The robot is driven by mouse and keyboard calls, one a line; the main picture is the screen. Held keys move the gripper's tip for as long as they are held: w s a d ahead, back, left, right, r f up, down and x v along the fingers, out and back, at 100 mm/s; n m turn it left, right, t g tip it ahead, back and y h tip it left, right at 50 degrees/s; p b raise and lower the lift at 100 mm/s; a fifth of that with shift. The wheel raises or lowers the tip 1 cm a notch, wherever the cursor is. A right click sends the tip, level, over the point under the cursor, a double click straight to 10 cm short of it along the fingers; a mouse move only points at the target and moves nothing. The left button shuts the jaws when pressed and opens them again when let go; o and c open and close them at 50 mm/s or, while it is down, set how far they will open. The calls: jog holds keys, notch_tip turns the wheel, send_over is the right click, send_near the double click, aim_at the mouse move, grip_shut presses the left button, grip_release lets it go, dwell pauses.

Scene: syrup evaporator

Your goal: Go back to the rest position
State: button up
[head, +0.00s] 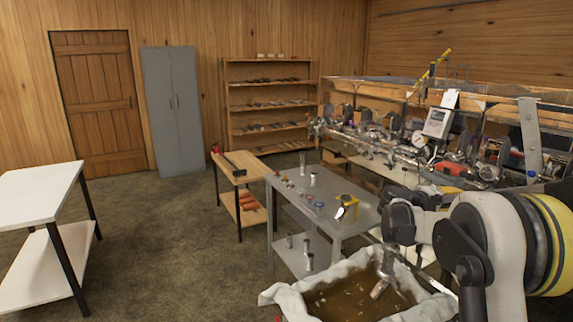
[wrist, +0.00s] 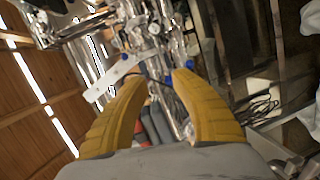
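My gripper (wrist: 160,78) shows in the wrist view as two yellow ribbed fingers. They stand apart with a clear gap between the tips, and nothing is held. Behind the fingers are the metal pipes of the evaporator (wrist: 150,30), seen tilted. In the head view my arm (head: 490,240) is folded at the lower right, in front of the evaporator (head: 400,150). I cannot clearly make out the fingers there.
A cloth-lined tub (head: 278,293) of brown liquid stands close beside my arm. A grey metal table (head: 290,205) with small items is behind it. A wooden bench (head: 240,160) and a white table (head: 40,182) stand farther left. The floor between them is open.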

jog(key=s+a+r+y, duration=0.2)
jog(key=s+a+y, duration=0.3)
jog(key=s+a, duration=0.45)
jog(key=s+a+f+t+y, duration=0.1)
jog(key=s+a+f+y, duration=0.2)
jog(key=s+a, duration=0.5)
jog(key=s+a+f+m+t+y, duration=0.1)
jog(key=s+a+f+y, duration=0.3)
jog(key=s+a, duration=0.4)
jog(key=s+a+f+t+y+b, duration=0.1)
jog(key=s+a+f+y, duration=0.2)
jog(key=s+a, duration=0.5)
jog(key=s, duration=0.4)
jog(key=shift+f+m, duration=0.3)
jog(key=shift+f, duration=0.05)
